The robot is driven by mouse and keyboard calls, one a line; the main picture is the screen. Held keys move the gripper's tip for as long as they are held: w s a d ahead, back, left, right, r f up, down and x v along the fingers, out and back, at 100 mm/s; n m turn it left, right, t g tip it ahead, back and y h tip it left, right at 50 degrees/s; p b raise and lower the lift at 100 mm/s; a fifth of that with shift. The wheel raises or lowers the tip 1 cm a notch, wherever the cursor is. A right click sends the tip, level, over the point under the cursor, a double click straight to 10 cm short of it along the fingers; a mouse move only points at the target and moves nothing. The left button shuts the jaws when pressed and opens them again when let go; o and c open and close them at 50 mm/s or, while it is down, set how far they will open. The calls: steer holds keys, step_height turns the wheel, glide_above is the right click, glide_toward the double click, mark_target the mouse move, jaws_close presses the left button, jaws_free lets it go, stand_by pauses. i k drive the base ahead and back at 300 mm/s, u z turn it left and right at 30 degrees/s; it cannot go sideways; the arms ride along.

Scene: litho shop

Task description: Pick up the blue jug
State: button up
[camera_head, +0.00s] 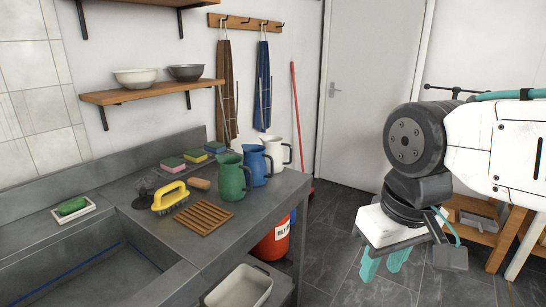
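The blue jug (254,166) stands upright on the grey counter, between a green jug (231,178) on its left and a white jug (273,152) on its right. Its left side is partly covered by the green jug's handle. My gripper (383,267) is at the right, off the counter and over the floor, pointing down. Its two teal fingers are apart with nothing between them. It is well away from the blue jug.
The grey counter (285,192) also holds a wooden rack (203,219), a yellow-handled brush (170,198) and several sponges. A red bucket (273,243) and a pale bin (240,290) are below. Dark floor lies open between counter and wooden bench (483,222).

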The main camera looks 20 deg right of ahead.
mark_target(255, 155)
steer(key=z, duration=1.65)
steer(key=i, duration=1.4)
steer(key=u, duration=2.8)
